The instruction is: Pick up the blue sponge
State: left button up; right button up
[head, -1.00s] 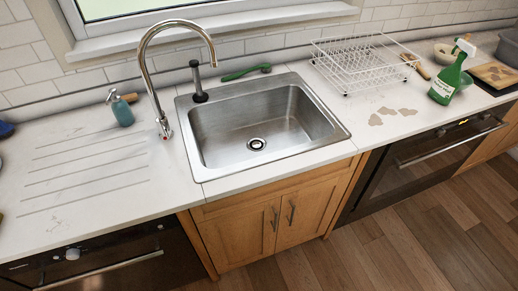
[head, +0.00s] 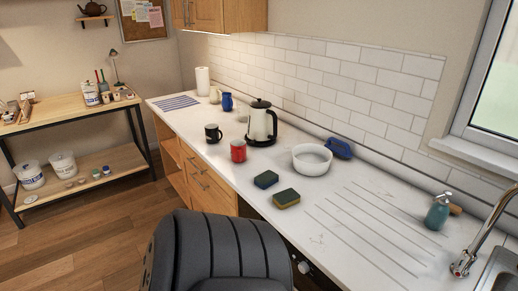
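A small blue sponge (head: 266,179) with a dark side lies flat on the white countertop (head: 330,228), in the middle of the head view. Just to its lower right lies a second sponge (head: 286,198), dark green on top and yellow below. The two are close but apart. Neither of my grippers is in view. Nothing hides the blue sponge.
A white bowl (head: 312,160) and a blue object (head: 339,149) stand behind the sponges. A red mug (head: 238,151), a black mug (head: 213,133) and a kettle (head: 261,125) are to the left. A teal soap bottle (head: 437,212) stands right, past bare counter.

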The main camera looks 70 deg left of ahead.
aim_at(265, 180)
jog(key=k+j+u, duration=0.15)
jog(key=u, duration=2.05)
jog(key=z, duration=2.3)
jog(key=u, duration=2.3)
